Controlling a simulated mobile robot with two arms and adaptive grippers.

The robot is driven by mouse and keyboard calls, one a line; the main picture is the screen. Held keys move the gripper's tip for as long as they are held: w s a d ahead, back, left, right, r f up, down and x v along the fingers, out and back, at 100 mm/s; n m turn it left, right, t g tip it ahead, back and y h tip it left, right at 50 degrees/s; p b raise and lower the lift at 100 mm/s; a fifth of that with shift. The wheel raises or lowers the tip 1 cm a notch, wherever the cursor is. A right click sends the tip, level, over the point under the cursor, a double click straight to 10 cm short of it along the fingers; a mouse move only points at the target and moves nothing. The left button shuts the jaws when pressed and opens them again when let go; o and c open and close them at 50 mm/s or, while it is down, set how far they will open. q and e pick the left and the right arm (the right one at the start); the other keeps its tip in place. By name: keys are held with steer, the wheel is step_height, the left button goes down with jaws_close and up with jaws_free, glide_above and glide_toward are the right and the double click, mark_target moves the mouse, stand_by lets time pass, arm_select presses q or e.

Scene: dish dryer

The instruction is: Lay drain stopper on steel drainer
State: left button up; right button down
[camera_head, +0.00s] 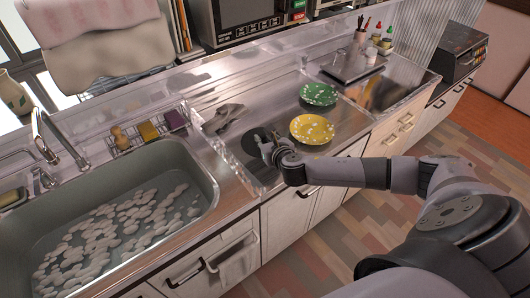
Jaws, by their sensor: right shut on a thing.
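The drain stopper (251,142) is a dark round disc at the near left part of the steel drainer (281,112). My right gripper (267,147) is shut on the stopper at its right side. The gripper hides part of the disc. Whether the stopper touches the drainer or is held just above it, I cannot tell. The left gripper is not in view.
A yellow plate (312,130) and a green plate (318,94) lie on the drainer to the right. A grey crumpled thing (224,117) lies at its left. A sink (120,205) with foamy water is at left. Bare steel shows between the plates and the stopper.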

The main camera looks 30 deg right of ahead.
steer(key=shift+f+b, duration=0.35)
steer(key=shift+f, duration=3.15)
steer(key=shift+f, duration=0.1)
steer(key=c, duration=1.5)
jaws_free()
steer(key=shift+o, duration=0.3)
steer(key=shift+s+r, duration=0.1)
steer(key=shift+r, duration=0.1)
steer(key=v, duration=1.2)
